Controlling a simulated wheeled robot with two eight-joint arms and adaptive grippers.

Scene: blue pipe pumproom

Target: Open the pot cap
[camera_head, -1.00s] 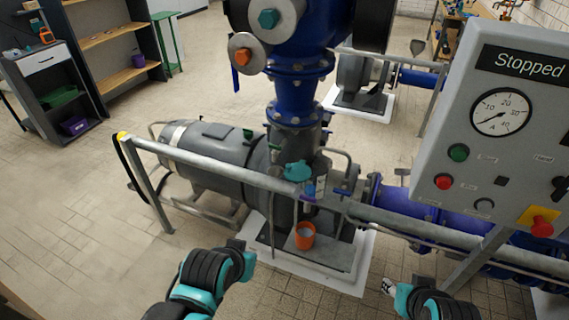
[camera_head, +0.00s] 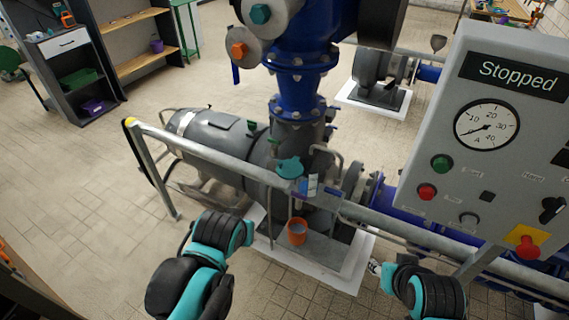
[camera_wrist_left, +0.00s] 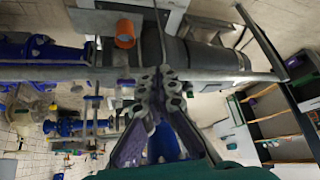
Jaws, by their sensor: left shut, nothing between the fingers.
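A teal cap-like piece (camera_head: 289,166) sits on the grey pump, just behind the handrail. I cannot tell for certain that it is the pot cap. An orange pot (camera_head: 297,231), open at the top, stands on the pump's base below it. The pot also shows in the left wrist view (camera_wrist_left: 125,34). My left gripper (camera_wrist_left: 160,82) is shut and empty, with the handrail behind its fingers in that view. In the head view my left arm is left of the pot and apart from it. My right arm is at the lower right; its fingers are not clear.
A metal handrail (camera_head: 235,169) runs across the front of the pump (camera_head: 212,138). A control box (camera_head: 500,150) reading "Stopped" stands at the right. Shelves (camera_head: 135,50) are at the far left. The tiled floor (camera_head: 90,190) at the left is clear.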

